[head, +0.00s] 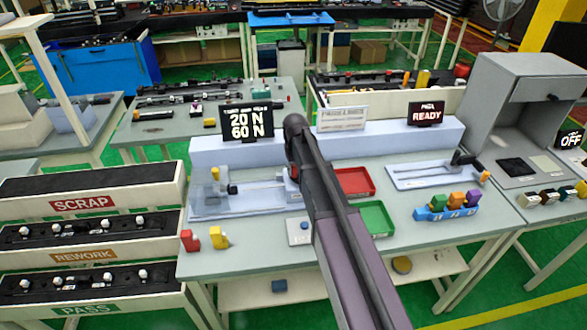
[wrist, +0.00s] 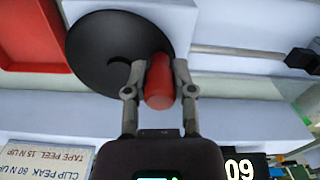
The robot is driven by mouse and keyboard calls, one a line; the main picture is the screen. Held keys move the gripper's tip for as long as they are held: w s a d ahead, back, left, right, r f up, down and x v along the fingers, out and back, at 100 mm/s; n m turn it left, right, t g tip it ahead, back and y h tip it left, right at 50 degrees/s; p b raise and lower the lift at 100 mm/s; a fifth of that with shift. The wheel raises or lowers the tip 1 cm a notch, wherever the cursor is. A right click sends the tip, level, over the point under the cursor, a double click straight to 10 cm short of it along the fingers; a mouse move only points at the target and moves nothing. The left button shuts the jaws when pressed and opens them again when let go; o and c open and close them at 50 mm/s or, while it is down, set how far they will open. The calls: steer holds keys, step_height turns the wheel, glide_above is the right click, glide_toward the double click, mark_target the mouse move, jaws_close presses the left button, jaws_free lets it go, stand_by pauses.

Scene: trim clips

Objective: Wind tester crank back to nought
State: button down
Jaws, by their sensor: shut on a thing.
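In the wrist view, the tester's crank is a black disc (wrist: 92,48) with a red handle (wrist: 158,88) standing out from it. My gripper (wrist: 160,68) has its two fingers on either side of the red handle and is shut on it. The tester (head: 240,203), with a clear guard at its left, sits on the left of the bench in the head view. My arm hides the crank and my gripper there. A black display (head: 246,123) above the tester reads 20 N and 60 N. I cannot read the crank's angle.
A red tray (head: 355,181) and a green tray (head: 376,218) lie right of the tester, partly behind my arm. A clip fixture (head: 432,174) and a blue rack (head: 445,213) of coloured blocks stand further right. Scrap, rework and pass bins (head: 82,203) stand at left.

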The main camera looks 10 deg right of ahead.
steer(key=n, duration=0.1)
steer(key=s+n, duration=0.1)
steer(key=shift+d+n, duration=0.3)
steer(key=shift+n, duration=0.1)
steer(key=n, duration=0.1)
steer(key=s+d+n, duration=0.1)
steer(key=n, duration=0.1)
steer(key=shift+n, duration=0.3)
steer(key=n, duration=0.1)
steer(key=d+n, duration=0.1)
steer(key=n, duration=0.1)
steer(key=shift+s+d+n, duration=0.1)
steer(key=shift+s+n, duration=0.2)
steer(key=shift+s+d+n, duration=0.1)
steer(key=shift+d+n, duration=0.25)
steer(key=shift+n, duration=0.55)
steer(key=shift+d+n, duration=0.3)
steer(key=shift+n, duration=0.6)
steer(key=shift+c, duration=2.3)
jaws_free()
steer(key=shift+a, duration=0.1)
